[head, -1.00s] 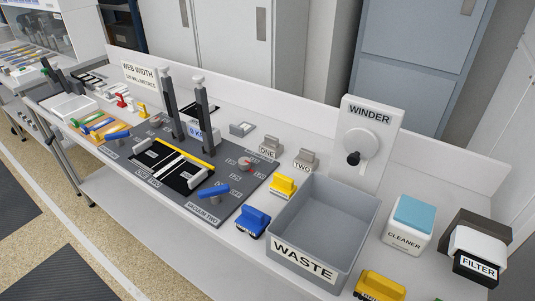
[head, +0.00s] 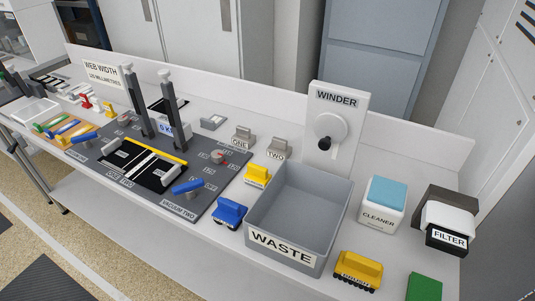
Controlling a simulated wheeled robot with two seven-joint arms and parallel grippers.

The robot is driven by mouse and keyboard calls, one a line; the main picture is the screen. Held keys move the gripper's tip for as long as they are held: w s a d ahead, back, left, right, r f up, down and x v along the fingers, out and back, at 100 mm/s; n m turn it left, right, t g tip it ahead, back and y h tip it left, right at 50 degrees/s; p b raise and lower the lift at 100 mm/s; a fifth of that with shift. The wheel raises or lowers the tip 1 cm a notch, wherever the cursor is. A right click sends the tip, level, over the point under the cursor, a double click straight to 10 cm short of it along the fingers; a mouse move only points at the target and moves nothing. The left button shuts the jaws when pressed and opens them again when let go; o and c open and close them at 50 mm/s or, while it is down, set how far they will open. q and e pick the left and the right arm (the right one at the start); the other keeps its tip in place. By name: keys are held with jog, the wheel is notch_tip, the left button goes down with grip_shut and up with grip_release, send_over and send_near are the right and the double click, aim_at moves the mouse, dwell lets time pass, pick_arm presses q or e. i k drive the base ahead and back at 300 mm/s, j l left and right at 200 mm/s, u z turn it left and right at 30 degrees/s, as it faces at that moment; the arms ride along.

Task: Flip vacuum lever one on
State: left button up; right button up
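A blue lever (head: 84,137) sits at the left end of the dark grey panel (head: 208,193). Its label is too small or hidden to read, so I cannot confirm it is vacuum lever one. A second blue lever (head: 187,186) sits at the panel's front right, beside a label reading VACUUM TWO. Whether either lever is on or off I cannot tell. Neither of my grippers is in view.
To the right stand a grey WASTE bin (head: 258,212), a WINDER board (head: 350,108), a CLEANER box (head: 379,215) and a FILTER box (head: 447,238). A blue brush (head: 230,212) sits near the front edge.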

aim_at(85, 138)
jog(key=j, duration=0.95)
jog(key=i+j, duration=0.1)
jog(key=j, duration=0.8)
jog(key=j+u, duration=0.1)
jog(key=j, duration=0.85)
jog(key=i+j, duration=0.15)
jog(key=j, duration=0.8)
